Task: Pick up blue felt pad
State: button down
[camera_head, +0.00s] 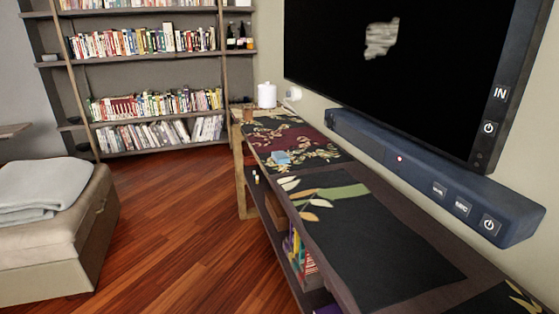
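A small light-blue pad (281,157), which looks like the blue felt pad, lies flat on the long console table (405,203) below the wall screen. It rests on the dark patterned section of the top, close to the table's front left edge. Nothing covers it in this view. Another small item shows right beside its far side, too small to tell. My gripper is not in view.
A dark blue soundbar (437,180) runs along the wall behind the table, under the screen (400,70). A white jar (267,95) stands at the far end. A bookshelf (150,75) is at the back. An ottoman (60,235) stands left. The wooden floor (180,220) between is clear.

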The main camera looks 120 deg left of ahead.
aim_at(281, 158)
jog(key=l+u, duration=0.1)
jog(key=u, duration=0.25)
jog(key=k+u, duration=0.15)
jog(key=u, duration=0.25)
jog(key=k+l+u, duration=0.1)
jog(key=u, duration=2.75)
jog(key=i, duration=0.1)
